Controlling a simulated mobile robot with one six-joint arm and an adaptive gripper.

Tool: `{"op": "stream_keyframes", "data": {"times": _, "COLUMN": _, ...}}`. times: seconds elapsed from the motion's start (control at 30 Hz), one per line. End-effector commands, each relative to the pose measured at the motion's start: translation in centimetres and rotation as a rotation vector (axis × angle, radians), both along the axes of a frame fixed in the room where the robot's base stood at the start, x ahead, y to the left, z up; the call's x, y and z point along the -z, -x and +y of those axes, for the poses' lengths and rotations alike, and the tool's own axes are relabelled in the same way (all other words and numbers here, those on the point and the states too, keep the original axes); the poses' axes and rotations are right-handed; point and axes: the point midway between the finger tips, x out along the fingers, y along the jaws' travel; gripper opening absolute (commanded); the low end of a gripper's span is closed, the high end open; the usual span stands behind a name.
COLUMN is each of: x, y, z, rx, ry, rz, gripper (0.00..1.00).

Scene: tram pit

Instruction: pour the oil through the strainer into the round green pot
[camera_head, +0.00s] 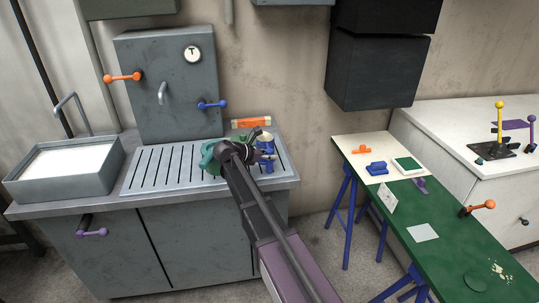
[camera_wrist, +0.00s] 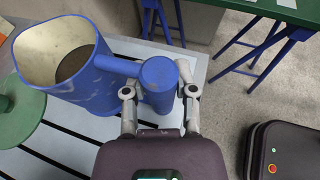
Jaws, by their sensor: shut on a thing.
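A blue jug (camera_wrist: 72,62) with a cream inside holds dark brown oil, seen in the wrist view. My gripper (camera_wrist: 160,92) is shut on the jug's thick blue handle, one finger on each side. In the head view the jug (camera_head: 267,158) is over the right end of the drainboard, partly behind my gripper (camera_head: 252,150). I cannot tell whether its base touches the board. A teal-green round thing (camera_head: 208,156), perhaps the pot, is left of my gripper, partly hidden. A green disc with a knob (camera_wrist: 18,112) is beside the jug. I cannot make out the strainer.
The slotted drainboard (camera_head: 160,165) is clear on its left. A sink basin (camera_head: 65,165) stands further left. A grey boiler (camera_head: 170,85) rises behind. An orange-labelled item (camera_head: 250,122) lies behind the jug. A green-and-white table (camera_head: 440,220) with small items is at the right.

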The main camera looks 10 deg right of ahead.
Motion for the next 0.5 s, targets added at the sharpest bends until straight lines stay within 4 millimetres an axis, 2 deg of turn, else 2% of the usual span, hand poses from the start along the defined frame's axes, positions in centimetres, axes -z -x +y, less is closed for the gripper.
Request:
{"op": "stream_keyframes", "data": {"times": 0.47, "x": -3.7, "y": 0.0, "z": 0.0, "rx": -0.001, "ry": 0.002, "rz": -0.002, "gripper": 0.00}}
{"op": "stream_keyframes", "data": {"times": 0.5, "x": -3.7, "y": 0.9, "z": -0.1, "rx": -0.001, "ry": 0.002, "rz": -0.001, "gripper": 0.00}}
